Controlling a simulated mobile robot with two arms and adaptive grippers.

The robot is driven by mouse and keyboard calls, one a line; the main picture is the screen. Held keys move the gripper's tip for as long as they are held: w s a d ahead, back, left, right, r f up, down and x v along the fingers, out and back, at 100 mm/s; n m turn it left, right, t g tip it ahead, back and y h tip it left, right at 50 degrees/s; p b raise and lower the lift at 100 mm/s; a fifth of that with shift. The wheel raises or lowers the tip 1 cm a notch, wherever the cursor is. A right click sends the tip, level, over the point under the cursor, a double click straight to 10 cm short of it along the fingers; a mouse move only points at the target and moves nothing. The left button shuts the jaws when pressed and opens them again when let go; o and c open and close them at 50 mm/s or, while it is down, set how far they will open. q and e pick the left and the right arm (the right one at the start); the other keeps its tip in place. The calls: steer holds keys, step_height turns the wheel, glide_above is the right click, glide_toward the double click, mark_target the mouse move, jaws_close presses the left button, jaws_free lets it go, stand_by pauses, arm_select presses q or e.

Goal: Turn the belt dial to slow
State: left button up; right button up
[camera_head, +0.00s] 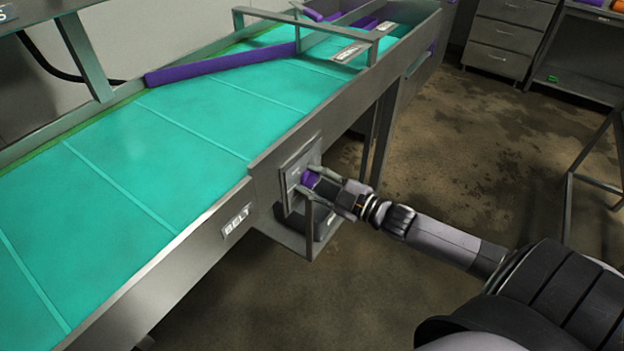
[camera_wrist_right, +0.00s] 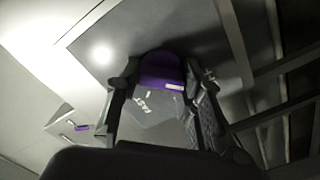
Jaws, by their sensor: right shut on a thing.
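The belt dial (camera_head: 311,179) is a purple knob on a grey plate (camera_head: 290,171) fixed to the side of the conveyor, near the label reading BELT (camera_head: 236,222). In the right wrist view the purple dial (camera_wrist_right: 160,70) sits between the fingers, with a pale mark on it and the word FAST (camera_wrist_right: 150,102) on the panel close by. My right gripper (camera_head: 312,184) is shut on the dial, one finger on either side. The dial's exact pointing and the slow mark cannot be made out. My left gripper is not in view.
The conveyor with its teal belt (camera_head: 190,125) runs across the left, with a purple guide bar (camera_head: 220,65) over it. A grey drawer cabinet (camera_head: 507,37) stands at the back right. The floor (camera_head: 470,150) between is open. A metal frame (camera_head: 590,180) stands at the right edge.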

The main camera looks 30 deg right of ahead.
steer(key=shift+c, duration=0.8)
steer(key=shift+r+m+p, duration=0.1)
steer(key=shift+m+p, duration=0.55)
steer(key=shift+m, duration=0.05)
steer(key=shift+d+m+p, duration=0.1)
steer(key=shift+m+p, duration=0.65)
steer(key=shift+m, duration=0.45)
steer(key=m+p, duration=0.1)
steer(key=m, duration=0.2)
steer(key=shift+d+m+p, duration=0.1)
steer(key=shift+m+p, duration=0.35)
steer(key=shift+m, duration=0.95)
